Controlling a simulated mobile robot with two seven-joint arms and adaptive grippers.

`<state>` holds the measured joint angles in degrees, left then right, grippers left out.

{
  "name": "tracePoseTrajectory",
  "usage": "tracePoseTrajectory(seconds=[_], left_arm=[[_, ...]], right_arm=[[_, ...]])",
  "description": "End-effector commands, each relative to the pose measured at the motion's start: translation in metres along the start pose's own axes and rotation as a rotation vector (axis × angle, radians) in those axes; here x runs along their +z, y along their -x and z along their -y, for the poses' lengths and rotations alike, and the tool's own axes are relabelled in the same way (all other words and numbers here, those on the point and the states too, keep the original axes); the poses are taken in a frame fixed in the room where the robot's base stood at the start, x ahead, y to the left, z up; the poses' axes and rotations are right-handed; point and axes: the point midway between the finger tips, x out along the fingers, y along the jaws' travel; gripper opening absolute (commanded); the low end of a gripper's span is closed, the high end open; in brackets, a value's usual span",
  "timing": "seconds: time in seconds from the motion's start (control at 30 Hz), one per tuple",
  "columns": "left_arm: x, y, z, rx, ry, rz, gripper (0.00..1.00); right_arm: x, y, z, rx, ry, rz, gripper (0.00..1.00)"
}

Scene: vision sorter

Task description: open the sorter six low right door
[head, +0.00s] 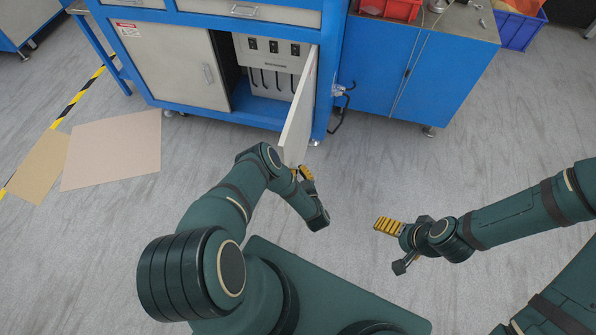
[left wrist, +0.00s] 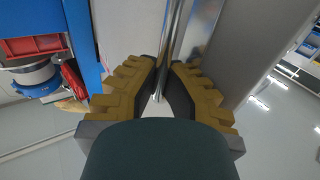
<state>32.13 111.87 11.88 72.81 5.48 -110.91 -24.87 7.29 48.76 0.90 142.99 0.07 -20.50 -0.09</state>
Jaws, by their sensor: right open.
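The low right door (head: 301,108) of the blue sorter (head: 250,115) stands swung outward and shows nearly edge-on in the head view. Its opening shows a grey panel with dark switches and cables. My left gripper (head: 306,174) is at the outer side of the door, near its free lower edge. In the left wrist view, the fingers of my left gripper (left wrist: 163,80) close around a metal bar handle (left wrist: 174,35) on the door. In the head view the handle is hidden. My right gripper (head: 392,245) is open and empty over the floor, right of the door.
The low left door (head: 175,65) is closed. A blue cabinet (head: 410,75) with a red bin (head: 390,8) on top stands to the right. Flat boards (head: 112,150) lie on the floor at left. The floor in front of the blue cabinet is clear.

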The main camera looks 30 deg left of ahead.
Motion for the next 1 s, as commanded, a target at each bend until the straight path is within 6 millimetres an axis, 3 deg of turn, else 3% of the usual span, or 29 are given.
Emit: tracePoseTrajectory(seconds=[0.17,0.2,0.27,0.3,0.73,1.0], left_arm=[[0.003,0.004,0.001,0.0,-0.003,0.009,0.0],[0.003,0.004,0.001,0.0,-0.003,0.009,0.17],[0.003,0.003,0.001,0.0,-0.003,0.008,0.38],[0.002,0.003,0.001,0.0,-0.003,0.007,0.4],[-0.003,0.0,0.0,0.001,0.0,0.001,0.4],[-0.034,0.0,-0.003,0.009,0.0,-0.003,0.4]], right_arm=[[0.0,0.0,0.0,0.0,0.0,0.0,0.92],[0.0,0.0,0.0,0.0,0.0,0.0,0.92],[0.0,0.0,0.0,0.0,0.0,0.0,0.92],[0.0,0.0,0.0,0.0,0.0,0.0,0.92],[0.0,0.0,0.0,0.0,0.0,0.0,0.92],[0.0,0.0,0.0,0.0,0.0,0.0,0.92]])
